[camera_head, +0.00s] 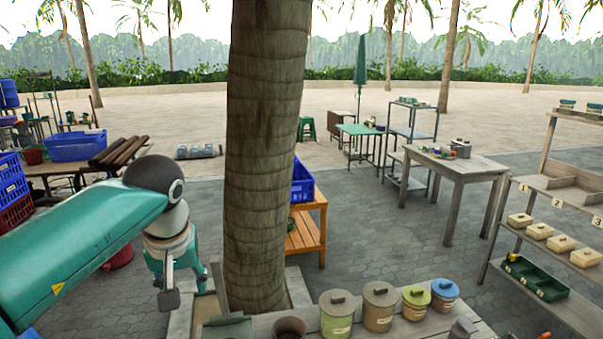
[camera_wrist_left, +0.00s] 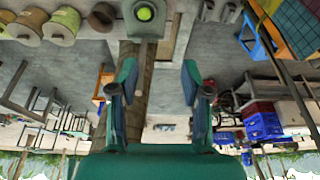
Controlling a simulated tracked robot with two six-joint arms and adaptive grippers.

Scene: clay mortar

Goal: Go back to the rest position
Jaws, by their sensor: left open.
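My left gripper (camera_head: 180,282) hangs at the end of the teal left arm, left of the tree trunk, pointing down above the paving. It is open, and nothing is held in it. In the left wrist view its two fingers (camera_wrist_left: 157,82) stand wide apart with a clear gap between them. That wrist view looks upside down. The right gripper is in neither view.
A thick tree trunk (camera_head: 262,150) rises close right of the gripper. A front table (camera_head: 390,329) carries several lidded jars and a dark brown bowl (camera_head: 290,328). Shelves (camera_head: 560,185) stand right; blue crates (camera_head: 8,180) stand left. Open paving (camera_head: 390,255) lies between.

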